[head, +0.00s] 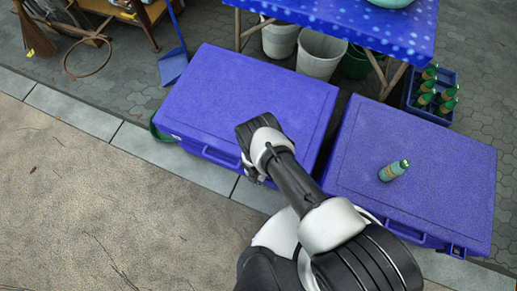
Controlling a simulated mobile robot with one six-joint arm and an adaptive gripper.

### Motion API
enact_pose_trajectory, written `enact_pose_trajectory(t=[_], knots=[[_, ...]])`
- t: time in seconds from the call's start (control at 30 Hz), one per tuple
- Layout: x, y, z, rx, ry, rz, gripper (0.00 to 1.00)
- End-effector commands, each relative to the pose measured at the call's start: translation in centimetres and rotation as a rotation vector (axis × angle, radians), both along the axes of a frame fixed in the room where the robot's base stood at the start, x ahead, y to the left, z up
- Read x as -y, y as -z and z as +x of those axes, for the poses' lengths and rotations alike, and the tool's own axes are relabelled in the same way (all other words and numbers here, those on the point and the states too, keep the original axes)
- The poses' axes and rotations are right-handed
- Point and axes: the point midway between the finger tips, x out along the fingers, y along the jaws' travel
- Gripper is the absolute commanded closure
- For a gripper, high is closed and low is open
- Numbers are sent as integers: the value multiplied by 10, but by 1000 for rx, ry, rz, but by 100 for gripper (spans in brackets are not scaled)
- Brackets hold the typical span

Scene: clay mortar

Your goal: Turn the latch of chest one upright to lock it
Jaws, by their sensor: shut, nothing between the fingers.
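Two closed blue chests stand side by side, the left chest (225,85) and the right chest (440,165). No label shows which is chest one. My arm reaches to the front edge of the left chest, near its right front corner. My gripper (252,179) is small in view, shut and empty, low against that front side. My wrist hides the part of the chest behind it, so I cannot see a latch or its angle there. A small dark latch-like part (457,251) shows at the right chest's front right corner.
A small green-capped bottle (393,171) lies on the right chest's lid. A blue table (350,22) with buckets (320,54) under it stands behind. A bottle crate (430,113) is at the back right. Bare paving (90,200) lies open in front at left.

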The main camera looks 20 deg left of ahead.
Motion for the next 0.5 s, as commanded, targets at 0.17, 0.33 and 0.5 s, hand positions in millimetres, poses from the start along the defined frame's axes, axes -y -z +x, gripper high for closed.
enact_pose_trajectory(t=[0.17, 0.33, 0.5], knots=[[3, 3, 1, 8, 0, -20, 100], [4, 4, 2, 9, 1, -25, 100], [4, 5, 2, 11, 0, -26, 100]])
